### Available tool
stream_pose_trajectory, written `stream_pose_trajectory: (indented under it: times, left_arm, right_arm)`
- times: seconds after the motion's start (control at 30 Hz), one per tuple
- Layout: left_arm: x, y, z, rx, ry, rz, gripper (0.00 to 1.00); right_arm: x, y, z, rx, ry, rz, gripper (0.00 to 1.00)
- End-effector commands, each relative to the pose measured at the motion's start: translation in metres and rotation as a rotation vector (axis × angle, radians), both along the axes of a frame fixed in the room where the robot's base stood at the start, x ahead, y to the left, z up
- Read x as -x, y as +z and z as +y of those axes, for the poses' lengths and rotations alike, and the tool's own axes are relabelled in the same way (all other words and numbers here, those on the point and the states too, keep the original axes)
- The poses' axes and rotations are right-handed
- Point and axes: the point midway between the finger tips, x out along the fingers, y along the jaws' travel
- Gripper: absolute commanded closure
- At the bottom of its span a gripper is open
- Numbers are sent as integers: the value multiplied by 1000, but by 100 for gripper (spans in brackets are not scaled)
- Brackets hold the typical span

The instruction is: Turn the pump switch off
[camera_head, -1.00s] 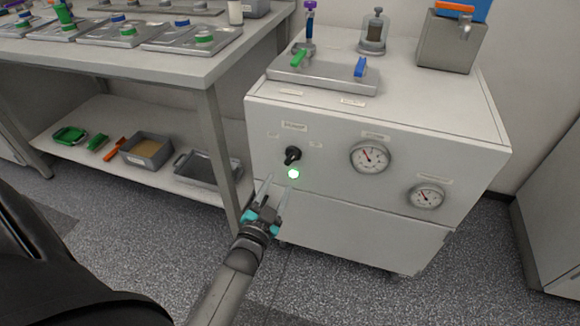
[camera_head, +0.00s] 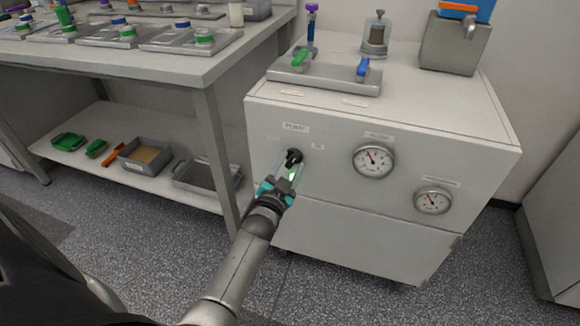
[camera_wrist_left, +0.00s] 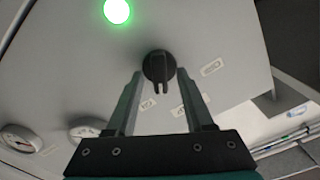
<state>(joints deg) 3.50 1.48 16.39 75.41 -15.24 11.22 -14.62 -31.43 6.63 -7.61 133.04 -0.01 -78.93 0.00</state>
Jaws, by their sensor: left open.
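The pump switch (camera_head: 293,156) is a black rotary knob on the front of the white cabinet (camera_head: 350,235). In the left wrist view the knob (camera_wrist_left: 158,68) lies ahead of and between the two fingers. A green lamp (camera_wrist_left: 117,11) glows near it; in the head view the lamp is mostly hidden by my gripper. My left gripper (camera_head: 289,172) is open, its fingertips close to the panel just below the knob. In the left wrist view the gripper (camera_wrist_left: 160,82) has a finger on each side of the knob; I cannot tell whether they touch it. My right gripper is not in view.
Two round gauges (camera_head: 373,160) (camera_head: 433,200) sit on the panel right of the knob. A tray with green and blue handles (camera_head: 325,82) stands on the cabinet top. A workbench (camera_head: 130,62) with a lower shelf is at the left. Grey floor lies in front.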

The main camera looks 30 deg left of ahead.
Motion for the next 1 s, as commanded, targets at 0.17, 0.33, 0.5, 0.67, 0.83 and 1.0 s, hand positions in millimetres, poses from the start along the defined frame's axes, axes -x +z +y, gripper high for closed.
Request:
stream_pose_trajectory:
  times: [0.17, 0.33, 0.5, 0.67, 0.83, 1.0]
  left_arm:
    - [0, 0, 0, 0, 0, 0, 50]
    - [0, 0, 0, 0, 0, 0, 69]
    - [0, 0, 0, 0, 0, 0, 88]
    - [0, 0, 0, 0, 0, 0, 100]
    - [0, 0, 0, 0, 0, 0, 100]
    - [0, 0, 0, 2, 0, 0, 100]
  right_arm:
    - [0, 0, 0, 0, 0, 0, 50]
    - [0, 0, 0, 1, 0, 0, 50]
    - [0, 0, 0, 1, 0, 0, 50]
    - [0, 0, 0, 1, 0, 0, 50]
    - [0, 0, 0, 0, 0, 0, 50]
    - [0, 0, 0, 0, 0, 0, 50]
